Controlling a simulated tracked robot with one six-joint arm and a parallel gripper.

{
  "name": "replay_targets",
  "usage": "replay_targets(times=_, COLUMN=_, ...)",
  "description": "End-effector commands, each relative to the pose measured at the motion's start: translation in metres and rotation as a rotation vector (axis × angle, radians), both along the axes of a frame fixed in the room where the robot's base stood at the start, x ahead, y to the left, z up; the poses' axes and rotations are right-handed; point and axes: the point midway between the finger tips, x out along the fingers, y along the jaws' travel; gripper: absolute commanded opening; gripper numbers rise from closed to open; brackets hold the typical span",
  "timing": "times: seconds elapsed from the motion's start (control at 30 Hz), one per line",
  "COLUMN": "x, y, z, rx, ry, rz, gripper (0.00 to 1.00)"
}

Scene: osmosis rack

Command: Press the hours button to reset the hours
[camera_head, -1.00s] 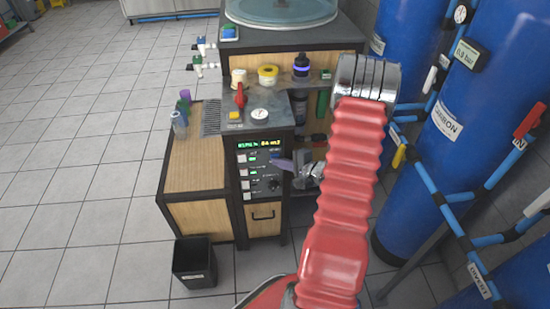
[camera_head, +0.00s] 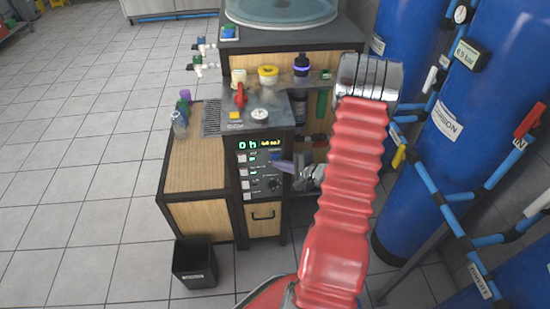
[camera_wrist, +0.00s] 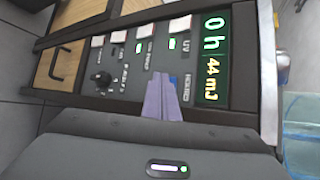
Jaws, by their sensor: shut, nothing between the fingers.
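The control panel (camera_head: 258,187) is on the front of the rack cabinet. Its green display (camera_head: 249,146) reads "0 h"; the same display in the wrist view (camera_wrist: 214,31) also reads "0 h", with "44 mJ" in yellow beside it. The blue hours button (camera_head: 275,156) is just below the display; in the wrist view the button (camera_wrist: 173,80) is mostly hidden behind my fingertips. My gripper (camera_head: 279,164) is shut and empty, its tips right by the button. In the wrist view my gripper (camera_wrist: 160,78) overlaps the button; I cannot tell whether they touch.
White buttons (camera_wrist: 181,24) and a black knob (camera_wrist: 102,80) are also on the panel. A red-handled valve (camera_head: 240,95) and a gauge (camera_head: 260,115) sit on top. Blue tanks (camera_head: 460,120) stand right; a black bin (camera_head: 194,262) is on the floor. Tiled floor is clear at left.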

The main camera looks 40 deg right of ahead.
Motion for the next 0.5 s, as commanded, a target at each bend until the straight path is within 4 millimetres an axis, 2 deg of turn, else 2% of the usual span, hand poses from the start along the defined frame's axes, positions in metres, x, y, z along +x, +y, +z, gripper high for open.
replay_targets(times=0.5, x=-0.0055, y=0.0034, z=0.0001, rx=0.001, ry=0.000, rz=0.000, gripper=0.00)
